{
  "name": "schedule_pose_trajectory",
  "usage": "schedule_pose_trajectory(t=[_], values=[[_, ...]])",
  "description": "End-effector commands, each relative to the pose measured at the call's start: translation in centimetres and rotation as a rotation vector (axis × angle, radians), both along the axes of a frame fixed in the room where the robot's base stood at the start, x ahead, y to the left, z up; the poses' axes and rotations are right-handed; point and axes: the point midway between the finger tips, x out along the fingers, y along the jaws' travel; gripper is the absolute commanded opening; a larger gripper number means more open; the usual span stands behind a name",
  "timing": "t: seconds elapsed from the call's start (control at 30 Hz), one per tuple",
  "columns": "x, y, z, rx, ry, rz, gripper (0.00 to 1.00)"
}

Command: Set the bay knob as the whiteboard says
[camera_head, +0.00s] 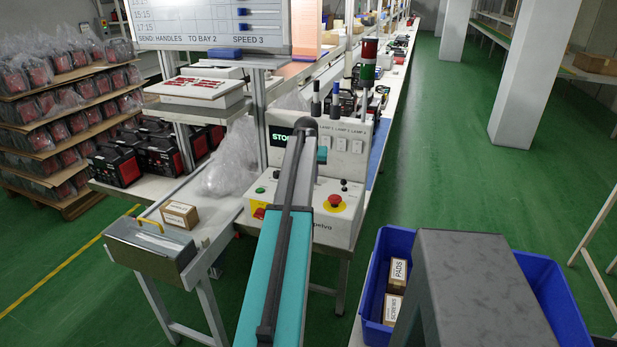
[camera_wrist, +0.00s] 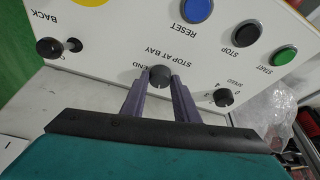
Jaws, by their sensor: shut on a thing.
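The whiteboard (camera_head: 212,25) at the top left reads "SEND: HANDLES TO BAY 2 SPEED 3". The bay knob (camera_wrist: 160,74) is a dark round knob labelled "STOP AT BAY", with "END" beside it, on the white control panel (camera_wrist: 115,60). The panel appears upside down in the wrist view. My gripper (camera_wrist: 159,84) has its two purple-grey fingers on either side of this knob and is shut on it. The knob's pointer and most of its scale are hidden or too small to read. In the head view my arm covers the gripper and the knob.
A speed knob (camera_wrist: 223,97) sits beside the gripper, with blue, black and green buttons beyond. The control box (camera_head: 341,170) carries a red emergency stop (camera_head: 335,200). A small brown box (camera_head: 180,214) lies at left. A blue crate (camera_head: 380,255) holding boxes stands at right.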

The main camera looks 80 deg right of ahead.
Motion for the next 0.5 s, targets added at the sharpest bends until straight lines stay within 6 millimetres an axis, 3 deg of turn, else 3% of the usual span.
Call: schedule_pose_trajectory(t=[0.5], values=[[-0.10, -0.30, 0.17, -0.008, -0.003, 0.261, 0.05]])
